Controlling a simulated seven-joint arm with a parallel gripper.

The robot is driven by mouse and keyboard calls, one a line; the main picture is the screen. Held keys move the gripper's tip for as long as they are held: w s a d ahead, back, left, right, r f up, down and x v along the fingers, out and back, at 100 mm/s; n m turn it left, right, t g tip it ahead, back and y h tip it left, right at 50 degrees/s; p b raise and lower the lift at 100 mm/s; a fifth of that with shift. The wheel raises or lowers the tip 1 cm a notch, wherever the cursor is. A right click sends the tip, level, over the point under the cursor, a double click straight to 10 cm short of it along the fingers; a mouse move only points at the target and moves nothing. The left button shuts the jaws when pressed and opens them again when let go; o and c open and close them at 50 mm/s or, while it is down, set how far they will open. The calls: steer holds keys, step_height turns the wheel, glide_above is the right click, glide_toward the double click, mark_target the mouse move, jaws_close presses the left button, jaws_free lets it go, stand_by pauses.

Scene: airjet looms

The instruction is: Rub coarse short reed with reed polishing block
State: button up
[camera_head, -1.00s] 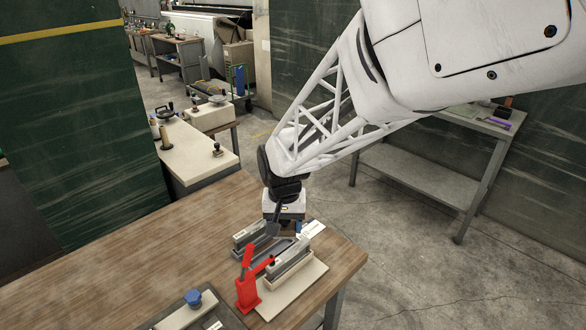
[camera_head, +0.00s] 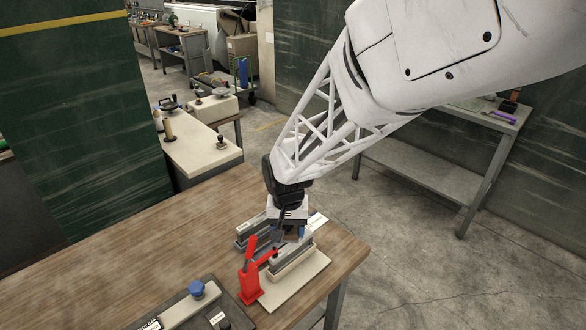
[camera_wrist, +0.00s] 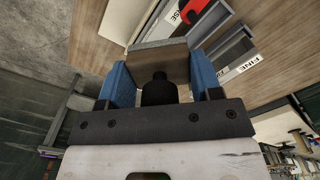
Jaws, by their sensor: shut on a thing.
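My gripper (camera_wrist: 160,88) has blue fingers shut on the polishing block (camera_wrist: 160,65), a brown block with a grey face. In the head view my gripper (camera_head: 287,232) is low over the bench fixture, above the coarse short reed (camera_head: 291,262). This reed stands on a cream base plate (camera_head: 305,280) next to a red toggle clamp (camera_head: 250,275). In the wrist view, the reed with a label ending in "SE" (camera_wrist: 183,14) lies just beyond the block. The block hides part of it, and I cannot tell if they touch.
A second reed (camera_wrist: 232,58), labelled FINE, lies parallel beside it; it shows behind in the head view (camera_head: 250,230). The wooden bench top (camera_head: 150,250) is clear to the left.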

mark_target(306, 233)
step_height(306, 233, down, 4)
steer(key=shift+r, duration=0.2)
steer(key=shift+w+d+f, duration=0.2)
steer(key=shift+w+d, duration=0.35)
steer(key=shift+c, duration=0.4)
steer(key=shift+w+d+r, duration=0.1)
steer(key=shift+w+d, duration=0.4)
steer(key=shift+w, duration=0.05)
steer(key=shift+w+d, duration=0.25)
steer(key=shift+d, duration=0.05)
steer(key=shift+w+d, duration=1.35)
steer(key=shift+d, duration=0.05)
steer(key=shift+s+a, duration=0.2)
steer(key=shift+a, duration=0.1)
steer(key=shift+s+a+f, duration=0.2)
steer(key=shift+s, duration=0.05)
steer(key=shift+c, duration=0.4)
steer(key=shift+s+a, duration=0.25)
steer(key=shift+c, duration=0.3)
steer(key=shift+s+a, duration=1.75)
steer(key=shift+a, duration=0.05)
steer(key=r, duration=0.3)
steer(key=shift+s+a, duration=0.2)
steer(key=shift+s, duration=0.05)
steer(key=shift+r, duration=2.7)
